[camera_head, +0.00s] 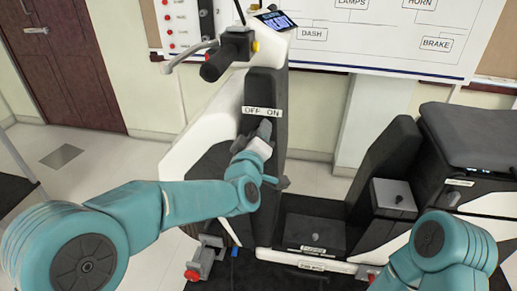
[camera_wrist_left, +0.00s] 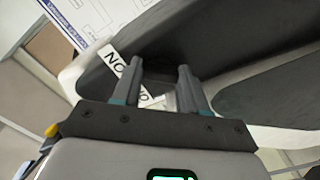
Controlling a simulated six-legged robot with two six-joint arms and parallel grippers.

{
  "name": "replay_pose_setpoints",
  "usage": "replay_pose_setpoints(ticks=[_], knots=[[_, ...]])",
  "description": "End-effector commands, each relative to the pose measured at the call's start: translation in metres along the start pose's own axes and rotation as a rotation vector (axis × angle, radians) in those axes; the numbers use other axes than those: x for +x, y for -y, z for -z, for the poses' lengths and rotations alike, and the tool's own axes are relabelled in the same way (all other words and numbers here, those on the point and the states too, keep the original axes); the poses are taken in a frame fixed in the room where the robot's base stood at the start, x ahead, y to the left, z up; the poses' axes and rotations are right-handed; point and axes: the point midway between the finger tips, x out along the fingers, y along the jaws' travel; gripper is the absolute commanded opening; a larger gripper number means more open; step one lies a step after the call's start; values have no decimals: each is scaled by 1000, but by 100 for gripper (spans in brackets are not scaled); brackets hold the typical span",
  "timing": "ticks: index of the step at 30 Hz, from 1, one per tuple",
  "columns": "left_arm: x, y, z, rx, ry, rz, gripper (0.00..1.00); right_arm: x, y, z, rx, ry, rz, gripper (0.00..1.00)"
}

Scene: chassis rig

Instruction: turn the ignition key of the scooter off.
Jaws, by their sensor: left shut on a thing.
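The scooter (camera_head: 190,150) stands in front of me, with its dark front panel facing me. A white OFF ON label (camera_head: 262,112) is on that panel; part of it shows in the left wrist view (camera_wrist_left: 113,60). My left gripper (camera_head: 265,128) is at the panel just below the label, its fingers pointing at it. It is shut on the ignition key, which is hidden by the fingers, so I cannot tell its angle. The gripper's two fingers also show in the left wrist view (camera_wrist_left: 158,78). My right arm is at the lower right; its gripper is out of view.
A handlebar grip (camera_head: 217,64) with a brake lever juts out above my left gripper. A small lit display (camera_head: 275,20) sits at the top. A black seat (camera_head: 470,130) and the footboard (camera_head: 310,230) are to the right. A wall board (camera_head: 400,45) is behind.

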Motion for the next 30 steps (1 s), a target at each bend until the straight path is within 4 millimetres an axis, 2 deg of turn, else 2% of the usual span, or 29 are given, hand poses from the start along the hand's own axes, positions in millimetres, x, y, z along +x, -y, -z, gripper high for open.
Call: replay_pose_setpoints(ticks=[1,12,21,30], knots=[[0,6,-5,-45,-2,-5,12,18,-7,0,0,0,0,43],[0,4,-4,-383,-1,-4,12,67,-24,1,0,0,0,43],[0,1,-2,-581,0,-4,12,88,-32,2,0,0,0,43],[0,-1,0,-673,1,-3,12,97,-35,2,0,0,0,43]])
